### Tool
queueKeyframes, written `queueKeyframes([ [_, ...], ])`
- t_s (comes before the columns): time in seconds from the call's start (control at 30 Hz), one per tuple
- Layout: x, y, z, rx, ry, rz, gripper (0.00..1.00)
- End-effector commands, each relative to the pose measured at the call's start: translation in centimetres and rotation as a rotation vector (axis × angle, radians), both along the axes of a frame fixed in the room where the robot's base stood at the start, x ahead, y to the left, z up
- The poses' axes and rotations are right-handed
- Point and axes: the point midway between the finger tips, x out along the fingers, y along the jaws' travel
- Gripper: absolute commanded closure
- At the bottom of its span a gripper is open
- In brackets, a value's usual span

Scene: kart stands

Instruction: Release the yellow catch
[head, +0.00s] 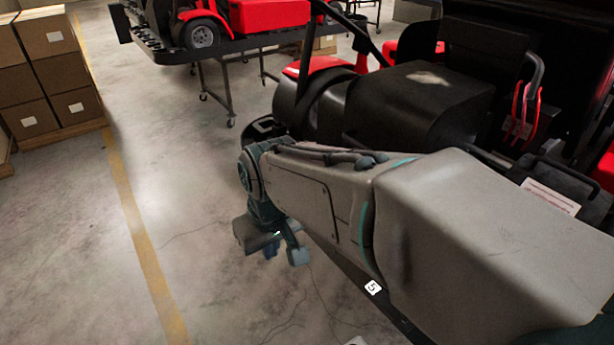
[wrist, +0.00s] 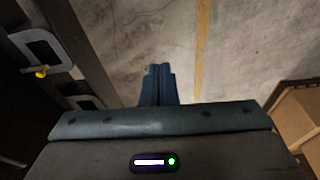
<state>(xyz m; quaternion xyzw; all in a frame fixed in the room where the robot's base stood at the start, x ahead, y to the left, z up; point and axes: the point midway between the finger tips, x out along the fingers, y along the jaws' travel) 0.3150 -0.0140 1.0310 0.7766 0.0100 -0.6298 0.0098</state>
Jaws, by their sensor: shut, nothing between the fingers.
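The yellow catch (wrist: 41,72) is a small bright piece at the left of the wrist view. It sits at the lower edge of a pale-rimmed dark opening on a dark frame (wrist: 75,45). I cannot make the catch out in the head view. My gripper (wrist: 158,72) has its two blue fingers together, with nothing between them. It is to the right of the catch and apart from it, with the concrete floor behind the fingers. In the head view my gripper (head: 271,251) hangs over open floor, partly hidden by my arm's end.
A black and red kart (head: 420,100) on a stand fills the right of the head view, close behind my arm. Another red kart (head: 270,15) is on a wheeled stand at the back. Cardboard boxes (head: 45,75) are stacked at the left. The floor along the yellow line (head: 130,210) is clear.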

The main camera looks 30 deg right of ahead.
Motion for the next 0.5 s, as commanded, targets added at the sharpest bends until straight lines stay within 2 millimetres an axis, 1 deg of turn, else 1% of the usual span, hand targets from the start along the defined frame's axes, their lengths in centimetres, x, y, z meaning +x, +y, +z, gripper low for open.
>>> queueKeyframes([
  [0.03,1.2,-0.8,0.7,-0.002,0.027,0.018,1.0],
  [0.17,4.6,-3.3,1.6,-0.015,0.096,0.091,1.0],
  [0.2,5.6,-4.2,1.7,-0.021,0.119,0.116,1.0],
  [0.37,9.5,-8.3,1.8,-0.049,0.212,0.207,1.0],
  [0.5,12.4,-12.2,1.3,-0.079,0.301,0.29,1.0],
])
